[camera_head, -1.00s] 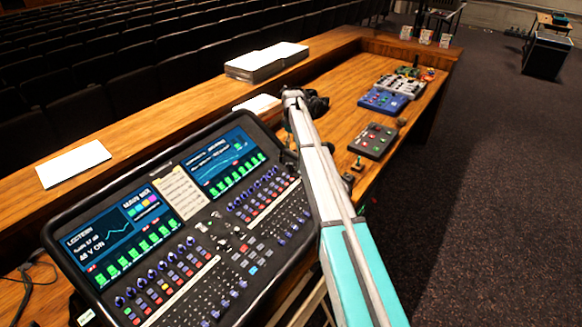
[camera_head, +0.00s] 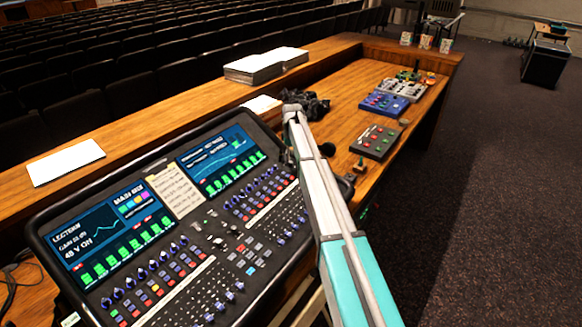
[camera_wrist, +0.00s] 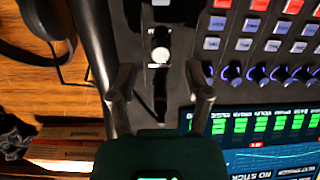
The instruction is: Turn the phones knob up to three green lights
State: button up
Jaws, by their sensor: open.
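The mixing desk (camera_head: 232,240) is a dark console with two screens, small coloured buttons and rows of blue knobs. In the wrist view, a dark knob with a bright silver cap (camera_wrist: 160,54) stands on the console's dark side strip. I cannot read a label on it, so I cannot tell if it is the phones knob. My gripper (camera_wrist: 160,95) is open, with one finger to each side and the knob beyond the tips, roughly centred between them. No contact shows. In the head view my gripper is hidden behind my arm and the console edge. No green lights can be made out beside the knob.
Dark headphones (camera_wrist: 45,22) lie on the wood beside the console edge. Blue knobs (camera_wrist: 257,74) and coloured buttons sit to the right. A dark button box (camera_head: 373,142) and a blue box (camera_head: 384,103) stand farther along the desk.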

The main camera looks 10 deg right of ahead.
aim_at(291, 162)
jog(key=shift+f+b, duration=1.45)
jog(key=shift+f, duration=0.3)
grip_shut()
